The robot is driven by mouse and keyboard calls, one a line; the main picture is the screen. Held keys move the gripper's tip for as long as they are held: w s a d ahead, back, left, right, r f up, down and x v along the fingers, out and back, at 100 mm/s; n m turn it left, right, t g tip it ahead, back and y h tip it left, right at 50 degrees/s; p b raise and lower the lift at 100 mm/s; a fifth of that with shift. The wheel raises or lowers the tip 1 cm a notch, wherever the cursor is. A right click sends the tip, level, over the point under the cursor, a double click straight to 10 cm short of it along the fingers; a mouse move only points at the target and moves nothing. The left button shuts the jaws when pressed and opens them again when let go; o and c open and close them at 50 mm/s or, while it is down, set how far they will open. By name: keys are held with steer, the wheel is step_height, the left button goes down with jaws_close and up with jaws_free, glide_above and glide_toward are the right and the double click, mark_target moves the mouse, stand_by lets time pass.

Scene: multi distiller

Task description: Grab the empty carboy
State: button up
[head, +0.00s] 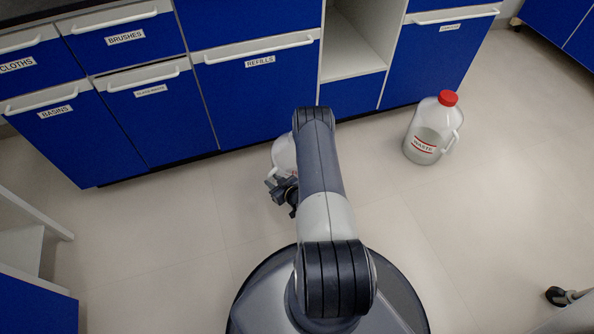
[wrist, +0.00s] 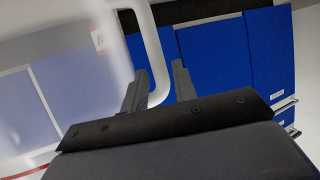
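A whitish translucent carboy (head: 283,154) stands on the floor by the blue cabinets in the head view, largely hidden behind my arm. My gripper (head: 274,184) is right at its near side. In the wrist view a blurred, see-through carboy body (wrist: 75,75) fills the left, and its white handle (wrist: 154,50) runs down between my two fingers. My gripper (wrist: 161,66) is open, with a finger on either side of the handle and gaps showing. Another carboy (head: 433,132), with a red cap, a WASTE label and grey content, stands to the right.
Blue cabinets (head: 262,92) with white bar handles line the back, with an open white shelf bay (head: 352,50) among them. White furniture (head: 20,245) is at the left edge. A dark caster (head: 557,296) shows at lower right. The floor between is clear.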

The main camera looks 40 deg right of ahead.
steer(key=shift+w+f, duration=0.1)
steer(key=shift+w, duration=0.1)
jaws_close()
stand_by(1.2)
